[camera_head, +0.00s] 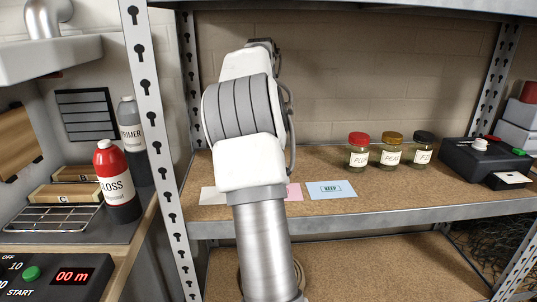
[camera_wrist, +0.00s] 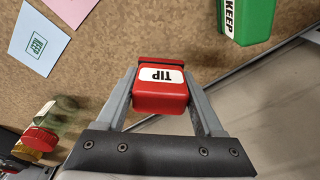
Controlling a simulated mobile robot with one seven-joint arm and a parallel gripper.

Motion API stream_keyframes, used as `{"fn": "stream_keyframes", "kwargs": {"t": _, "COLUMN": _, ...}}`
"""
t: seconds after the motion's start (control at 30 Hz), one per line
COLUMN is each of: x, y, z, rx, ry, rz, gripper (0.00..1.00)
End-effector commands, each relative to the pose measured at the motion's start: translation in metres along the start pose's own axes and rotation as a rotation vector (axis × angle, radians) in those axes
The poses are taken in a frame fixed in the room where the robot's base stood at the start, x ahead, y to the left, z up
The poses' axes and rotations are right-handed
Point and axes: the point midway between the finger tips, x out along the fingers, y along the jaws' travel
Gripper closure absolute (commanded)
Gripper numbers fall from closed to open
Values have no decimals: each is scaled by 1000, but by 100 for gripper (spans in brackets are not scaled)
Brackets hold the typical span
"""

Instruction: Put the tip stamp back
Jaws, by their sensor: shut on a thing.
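My gripper (camera_wrist: 160,82) is shut on the red tip stamp (camera_wrist: 160,103). The stamp has a white label reading TIP, upside down in the wrist view, and sits between both fingers over the cork-coloured shelf (camera_wrist: 120,42). A green KEEP stamp (camera_wrist: 247,20) is beyond it at the upper right, partly cut off by the frame. In the head view my arm hides the gripper and both stamps. A blue card (camera_head: 332,190) with a green KEEP print lies on the shelf; it also shows in the wrist view (camera_wrist: 38,40).
A pink card (camera_head: 293,192) and a pale card (camera_head: 212,196) lie left of the blue one. Three labelled jars (camera_head: 391,151) stand to the right, near a black box (camera_head: 487,160). A metal upright (camera_head: 155,130) stands at left. The shelf has a metal front edge (camera_head: 400,219).

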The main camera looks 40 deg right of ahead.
Motion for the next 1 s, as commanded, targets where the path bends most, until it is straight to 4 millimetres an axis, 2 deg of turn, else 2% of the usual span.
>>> {"fn": "stream_keyframes", "kwargs": {"t": 0.03, "x": 15, "y": 0, "z": 2, "rx": 0, "ry": -2, "rz": 2, "gripper": 66}}
{"fn": "stream_keyframes", "kwargs": {"t": 0.17, "x": 36, "y": 0, "z": 4, "rx": 0, "ry": -1, "rz": 1, "gripper": 66}}
{"fn": "stream_keyframes", "kwargs": {"t": 0.63, "x": 39, "y": -2, "z": 2, "rx": 0, "ry": 0, "rz": 1, "gripper": 66}}
{"fn": "stream_keyframes", "kwargs": {"t": 0.67, "x": 40, "y": -2, "z": 2, "rx": 0, "ry": 0, "rz": 1, "gripper": 29}}
{"fn": "stream_keyframes", "kwargs": {"t": 0.8, "x": 39, "y": -2, "z": 2, "rx": 0, "ry": 0, "rz": 1, "gripper": 4}}
{"fn": "stream_keyframes", "kwargs": {"t": 0.83, "x": 39, "y": -2, "z": 2, "rx": 0, "ry": 0, "rz": 1, "gripper": 1}}
{"fn": "stream_keyframes", "kwargs": {"t": 1.0, "x": 39, "y": -2, "z": 2, "rx": 0, "ry": 0, "rz": 1, "gripper": 1}}
